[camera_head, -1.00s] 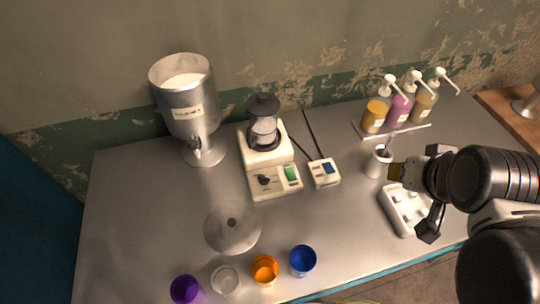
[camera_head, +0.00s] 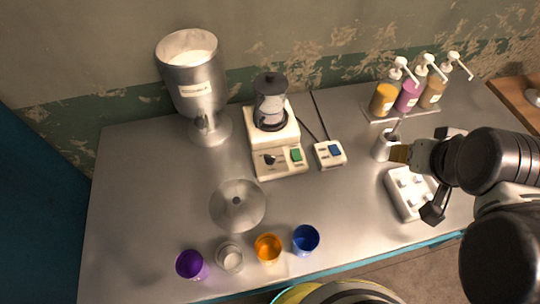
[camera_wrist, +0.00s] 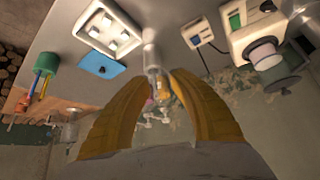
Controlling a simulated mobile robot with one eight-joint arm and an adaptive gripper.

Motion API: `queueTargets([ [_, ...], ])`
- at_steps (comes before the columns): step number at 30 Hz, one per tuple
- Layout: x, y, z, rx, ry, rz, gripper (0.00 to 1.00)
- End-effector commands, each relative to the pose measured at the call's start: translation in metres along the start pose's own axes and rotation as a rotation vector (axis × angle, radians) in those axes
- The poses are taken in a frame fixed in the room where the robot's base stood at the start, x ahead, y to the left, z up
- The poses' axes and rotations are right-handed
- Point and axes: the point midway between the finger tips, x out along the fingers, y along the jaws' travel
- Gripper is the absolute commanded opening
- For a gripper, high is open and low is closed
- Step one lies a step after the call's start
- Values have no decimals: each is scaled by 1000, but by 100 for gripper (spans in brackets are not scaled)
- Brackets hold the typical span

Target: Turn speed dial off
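The white blender-like machine (camera_head: 272,128) with a dark-lidded jar stands on the metal counter at the back middle. Its front panel carries a black dial (camera_head: 269,159) on the left and a green switch (camera_head: 296,154) on the right. The dial's setting is too small to read. The machine (camera_wrist: 262,38) also shows upside down at the upper right of the wrist view. My gripper (camera_wrist: 161,80) has two yellow fingers with a gap between their tips and nothing held. In the head view it is well right of the machine, near a small white cup (camera_head: 385,147).
A small box with a blue switch (camera_head: 330,153) is right of the machine. A tall metal dispenser (camera_head: 192,82) stands left. Pump bottles (camera_head: 408,95) stand at back right. Purple (camera_head: 191,265), clear, orange (camera_head: 268,247) and blue cups (camera_head: 305,239) line the front edge. A white tray (camera_head: 407,205) lies below my gripper.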

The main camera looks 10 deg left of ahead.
Motion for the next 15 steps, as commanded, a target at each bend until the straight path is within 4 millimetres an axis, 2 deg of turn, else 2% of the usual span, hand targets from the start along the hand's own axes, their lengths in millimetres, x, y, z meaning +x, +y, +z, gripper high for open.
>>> queueTargets([
  [1, 1, -4, -2, 0, -8, -6, 43],
  [2, 1, -7, -5, 1, -16, -12, 52],
  [5, 7, -27, -16, 13, -70, -40, 52],
  [10, 27, -90, -38, 41, -229, -86, 52],
  [15, 56, -168, -42, 61, -399, -81, 52],
])
